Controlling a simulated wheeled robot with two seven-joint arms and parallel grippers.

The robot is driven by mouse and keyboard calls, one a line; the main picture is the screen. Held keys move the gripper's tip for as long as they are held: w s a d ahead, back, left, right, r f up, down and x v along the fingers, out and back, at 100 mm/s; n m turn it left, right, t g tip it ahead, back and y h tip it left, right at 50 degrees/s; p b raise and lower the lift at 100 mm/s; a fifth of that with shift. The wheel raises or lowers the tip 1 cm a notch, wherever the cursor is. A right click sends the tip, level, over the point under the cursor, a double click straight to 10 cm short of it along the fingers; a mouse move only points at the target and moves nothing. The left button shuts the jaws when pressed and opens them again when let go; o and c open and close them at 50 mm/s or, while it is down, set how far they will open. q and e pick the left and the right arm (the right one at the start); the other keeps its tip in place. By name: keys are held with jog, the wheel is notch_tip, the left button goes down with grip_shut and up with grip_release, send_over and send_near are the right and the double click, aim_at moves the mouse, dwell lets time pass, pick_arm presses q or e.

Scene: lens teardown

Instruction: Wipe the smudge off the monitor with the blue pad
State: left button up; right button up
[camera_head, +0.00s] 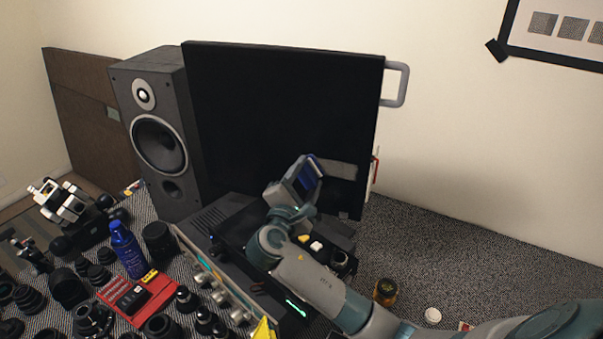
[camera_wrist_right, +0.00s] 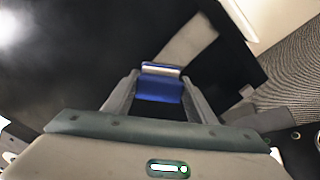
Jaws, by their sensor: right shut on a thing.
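The black monitor (camera_head: 270,110) stands upright at the back, beside a speaker. A pale grey smudge (camera_head: 340,169) lies as a streak on the lower right of its screen. In the right wrist view the smudge (camera_wrist_right: 190,39) runs slantwise just beyond the pad. My right gripper (camera_head: 304,178) is in front of the screen, at the left end of the smudge. It is shut on the blue pad (camera_head: 307,177), which also shows between the fingers in the right wrist view (camera_wrist_right: 160,88). I cannot tell whether the pad touches the screen. My left gripper is not in view.
A tall speaker (camera_head: 158,130) stands left of the monitor. A grey device with knobs (camera_head: 215,280) sits below the screen. A blue bottle (camera_head: 126,248), a red tray (camera_head: 150,301) and several lenses crowd the left. An amber jar (camera_head: 385,291) stands right of my arm. The right tabletop is mostly clear.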

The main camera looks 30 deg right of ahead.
jog(key=shift+s, duration=0.1)
dwell(0.3)
jog(key=shift+s+d+p, duration=0.55)
jog(key=shift+d+p, duration=0.1)
jog(key=shift+s+d+p, duration=0.4)
jog(key=shift+s+d, duration=0.25)
jog(key=shift+s, duration=0.05)
jog(key=shift+s, duration=0.1)
jog(key=shift+s+d+r+p, duration=0.1)
jog(key=shift+s+d+p, duration=0.55)
jog(key=shift+s+d, duration=0.15)
jog(key=shift+s+d+p, duration=0.3)
jog(key=shift+s+d, duration=0.15)
jog(key=shift+s, duration=0.2)
jog(key=shift+d, duration=0.1)
